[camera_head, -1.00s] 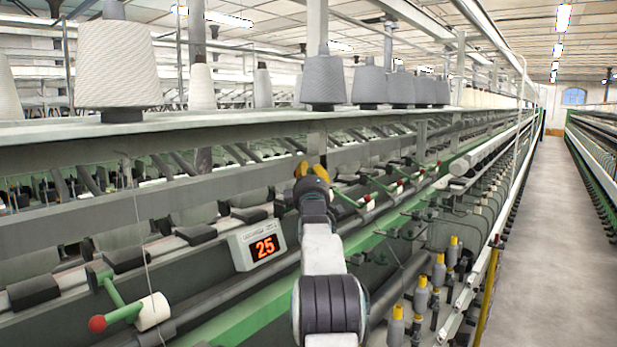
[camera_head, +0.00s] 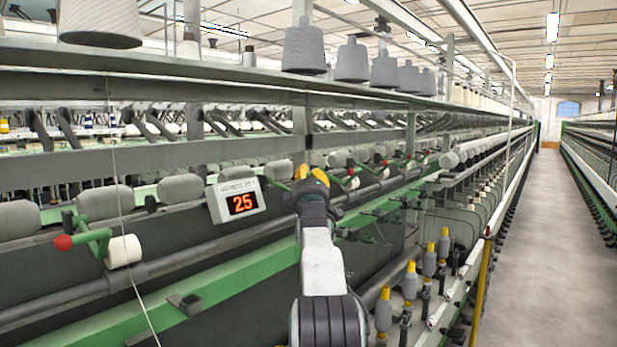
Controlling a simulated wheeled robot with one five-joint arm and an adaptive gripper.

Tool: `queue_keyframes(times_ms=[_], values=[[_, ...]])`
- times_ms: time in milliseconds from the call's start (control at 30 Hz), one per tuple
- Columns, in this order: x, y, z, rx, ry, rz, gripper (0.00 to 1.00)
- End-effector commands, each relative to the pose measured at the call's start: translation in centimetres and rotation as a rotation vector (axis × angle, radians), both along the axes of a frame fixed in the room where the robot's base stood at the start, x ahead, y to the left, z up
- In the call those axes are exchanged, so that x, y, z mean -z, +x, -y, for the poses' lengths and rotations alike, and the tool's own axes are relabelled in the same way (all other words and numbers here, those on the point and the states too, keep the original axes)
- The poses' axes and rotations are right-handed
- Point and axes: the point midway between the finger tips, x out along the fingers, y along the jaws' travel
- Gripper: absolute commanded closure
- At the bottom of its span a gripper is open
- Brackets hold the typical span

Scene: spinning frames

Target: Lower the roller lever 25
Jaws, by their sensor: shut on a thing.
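A white box with a lit orange "25" (camera_head: 236,200) sits on the spinning frame, left of my gripper. My gripper (camera_head: 312,174), with yellow fingertips, is at the lever just right of this box and is shut on it. Part of a green lever arm (camera_head: 276,183) shows left of the fingertips. Its knob end is hidden behind my gripper. Whether this lever is up or down cannot be told.
Another green lever with a red knob (camera_head: 64,242) and a white roller (camera_head: 124,251) is at the left. More red-knobbed levers (camera_head: 352,171) are close on the right. Grey cones (camera_head: 305,50) stand on the shelf above. The aisle floor (camera_head: 550,240) at right is clear.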

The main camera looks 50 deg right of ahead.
Motion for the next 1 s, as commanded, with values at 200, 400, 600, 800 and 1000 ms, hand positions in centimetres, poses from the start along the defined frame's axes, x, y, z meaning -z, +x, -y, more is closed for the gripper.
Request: queue_keyframes(times_ms=[200,400,600,800,1000], values=[[1.8,0.0,0.1,0.001,-0.002,-0.001,1.0],[2.3,0.0,0.1,0.001,-0.002,-0.001,1.0],[2.5,0.1,0.1,0.001,0.0,-0.003,1.0],[2.6,0.1,0.2,0.001,0.003,-0.006,1.0],[2.8,0.2,0.2,0.001,0.005,-0.007,0.72]])
